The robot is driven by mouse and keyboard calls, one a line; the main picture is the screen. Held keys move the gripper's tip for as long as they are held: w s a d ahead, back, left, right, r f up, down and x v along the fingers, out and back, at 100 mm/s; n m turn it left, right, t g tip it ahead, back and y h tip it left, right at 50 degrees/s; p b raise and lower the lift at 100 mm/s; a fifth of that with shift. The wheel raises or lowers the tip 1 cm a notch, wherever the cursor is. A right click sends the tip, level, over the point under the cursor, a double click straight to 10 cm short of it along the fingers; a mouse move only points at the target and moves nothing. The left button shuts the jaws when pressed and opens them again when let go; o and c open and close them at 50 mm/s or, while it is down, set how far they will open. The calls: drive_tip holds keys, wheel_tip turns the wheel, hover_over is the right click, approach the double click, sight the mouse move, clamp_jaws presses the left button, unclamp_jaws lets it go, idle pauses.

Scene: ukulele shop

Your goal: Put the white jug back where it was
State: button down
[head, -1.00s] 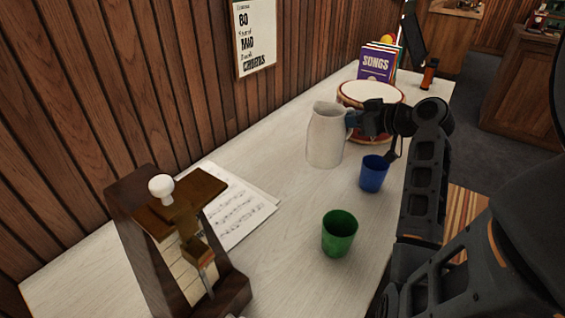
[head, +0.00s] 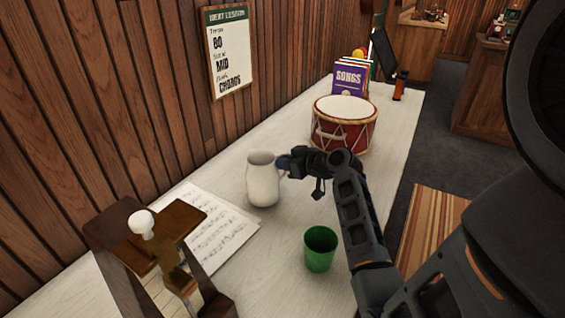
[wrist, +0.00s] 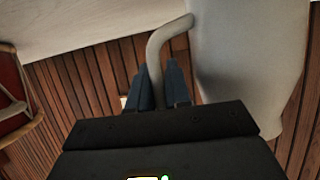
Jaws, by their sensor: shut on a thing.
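The white jug (head: 262,181) is upright over the pale table, right of the sheet music in the head view. I cannot tell whether its base touches the table. My gripper (head: 284,165) comes from the right and is shut on the jug's handle. In the wrist view the two blue-grey fingers (wrist: 165,86) sit on both sides of the handle (wrist: 160,45), with the jug's body (wrist: 245,60) at the right.
A red drum (head: 343,127) and songbooks (head: 348,80) stand farther back. Sheet music (head: 215,232) lies by the wall. A wooden stand (head: 165,245) is at the near left. The blue cup is hidden now.

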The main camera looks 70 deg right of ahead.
drive_tip(key=shift+f, duration=0.3)
drive_tip(key=shift+f, duration=0.1)
drive_tip(key=c, duration=1.1)
unclamp_jaws()
drive_tip(key=b+v, duration=0.1)
drive_tip(key=v, duration=1.1)
